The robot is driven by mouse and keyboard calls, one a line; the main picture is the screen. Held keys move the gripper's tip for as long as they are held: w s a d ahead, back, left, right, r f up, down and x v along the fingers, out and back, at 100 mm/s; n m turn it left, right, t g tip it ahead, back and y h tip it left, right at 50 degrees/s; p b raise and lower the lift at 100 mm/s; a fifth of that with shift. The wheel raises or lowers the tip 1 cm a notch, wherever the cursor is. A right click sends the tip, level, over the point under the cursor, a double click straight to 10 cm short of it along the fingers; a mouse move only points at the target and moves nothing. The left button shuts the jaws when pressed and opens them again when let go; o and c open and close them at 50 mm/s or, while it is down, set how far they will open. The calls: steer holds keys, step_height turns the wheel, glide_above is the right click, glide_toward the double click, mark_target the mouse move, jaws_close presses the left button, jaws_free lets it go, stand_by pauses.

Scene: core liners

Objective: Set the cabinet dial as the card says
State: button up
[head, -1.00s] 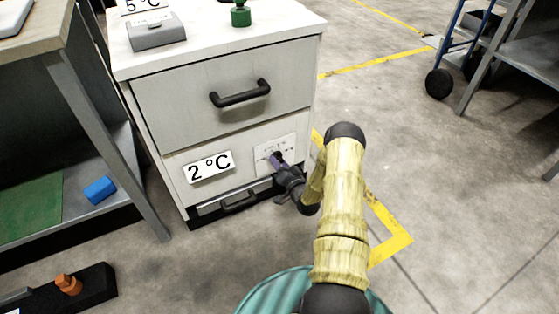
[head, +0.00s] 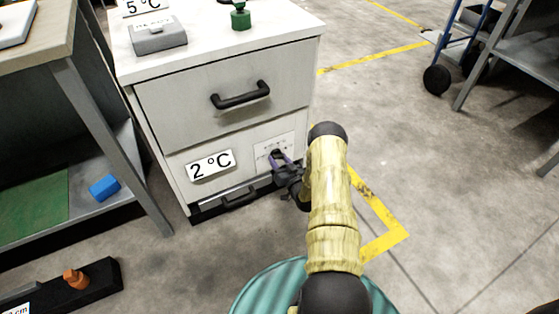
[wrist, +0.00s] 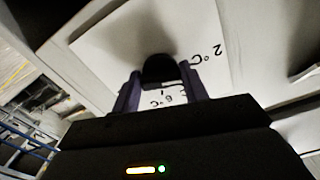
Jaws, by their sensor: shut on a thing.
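The white cabinet (head: 220,110) stands at the left of the head view. The card reading 2 °C (head: 210,165) is on its lower front. Right of it is a white dial plate (head: 268,147), partly hidden by my gripper. In the wrist view the plate (wrist: 105,45) shows markings 2 °C and 6 °C, upside down or tilted. The black dial knob (wrist: 160,69) sits between my purple fingers. My gripper (wrist: 160,88) is shut on the knob; it also shows in the head view (head: 280,160). Where the knob points cannot be told.
A grey box (head: 158,35), a green knobbed object (head: 240,17) and a 5 °C sign (head: 142,6) are on the cabinet top. A black drawer handle (head: 240,95) juts out above the dial. A table with a blue block (head: 104,187) stands left.

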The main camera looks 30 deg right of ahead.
steer(key=shift+s+d+f, duration=0.1)
steer(key=shift+s, duration=0.05)
steer(key=o, duration=1)
steer(key=s+p, duration=0.2)
steer(key=s, duration=0.3)
steer(key=s+p, duration=0.2)
steer(key=s, duration=0.4)
steer(key=s+p, duration=0.3)
steer(key=s, duration=0.3)
steer(key=shift+s+d, duration=0.2)
steer(key=shift+d, duration=0.05)
steer(key=shift+w, duration=0.15)
